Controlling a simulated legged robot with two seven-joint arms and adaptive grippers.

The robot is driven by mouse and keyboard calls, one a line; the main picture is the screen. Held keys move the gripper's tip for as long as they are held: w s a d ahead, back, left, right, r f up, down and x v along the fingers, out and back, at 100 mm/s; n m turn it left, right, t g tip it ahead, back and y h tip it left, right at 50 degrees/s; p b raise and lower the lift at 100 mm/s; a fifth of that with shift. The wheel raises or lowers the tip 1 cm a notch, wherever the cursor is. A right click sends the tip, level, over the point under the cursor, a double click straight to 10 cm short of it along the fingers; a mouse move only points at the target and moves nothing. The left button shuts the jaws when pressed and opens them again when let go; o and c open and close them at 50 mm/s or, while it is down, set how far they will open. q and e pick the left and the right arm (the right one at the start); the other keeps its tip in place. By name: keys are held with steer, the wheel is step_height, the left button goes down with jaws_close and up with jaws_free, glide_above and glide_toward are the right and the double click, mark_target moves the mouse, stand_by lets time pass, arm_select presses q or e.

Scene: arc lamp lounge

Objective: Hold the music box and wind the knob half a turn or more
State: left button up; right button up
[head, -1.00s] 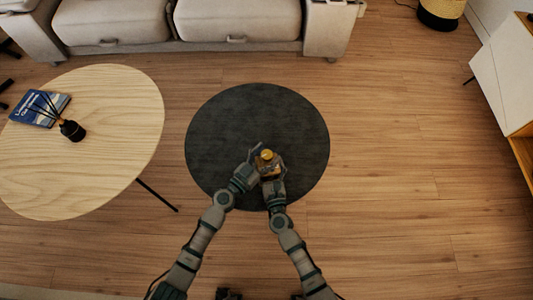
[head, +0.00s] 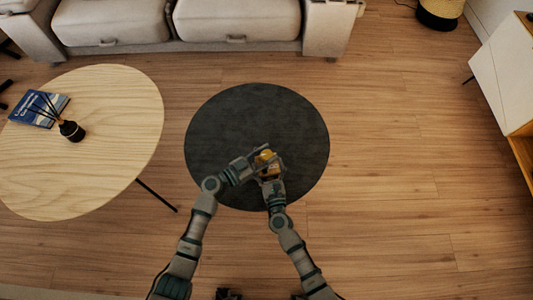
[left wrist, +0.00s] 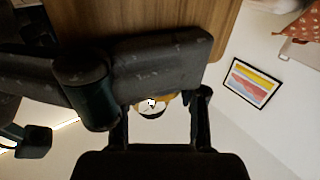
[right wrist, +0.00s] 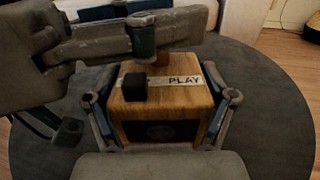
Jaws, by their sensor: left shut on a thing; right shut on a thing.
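The music box (right wrist: 165,132) is a small wooden box with a PLAY label on its top. In the right wrist view it sits between the two fingers of my right gripper (right wrist: 162,108), which is shut on its sides.
A pale oval table (head: 95,110) at left holds a blue book (head: 45,110) and a black reed diffuser (head: 72,130). A sofa (head: 190,22) is at the back.

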arm_select(q)
steer(key=m+g+h, duration=0.1)
steer(key=m+g, duration=0.1)
steer(key=g, duration=0.1)
steer(key=m+g+h, duration=0.1)
steer(key=g, duration=0.1)
steer(key=shift+w+a+m+h, duration=0.3)
steer(key=shift+w+m, duration=0.05)
steer(key=shift+m, duration=0.05)
steer(key=shift+f+m+g, duration=0.1)
steer(key=shift+m+g, duration=0.2)
steer(key=shift+g, duration=0.2)
steer(key=shift+s+g, duration=0.1)
steer(key=shift+g, duration=0.2)
steer(key=o, duration=1.2)
steer(key=shift+c, duration=0.2)
steer(key=shift+s, duration=0.1)
steer(key=shift+d, duration=0.1)
steer(key=v, duration=1.2)
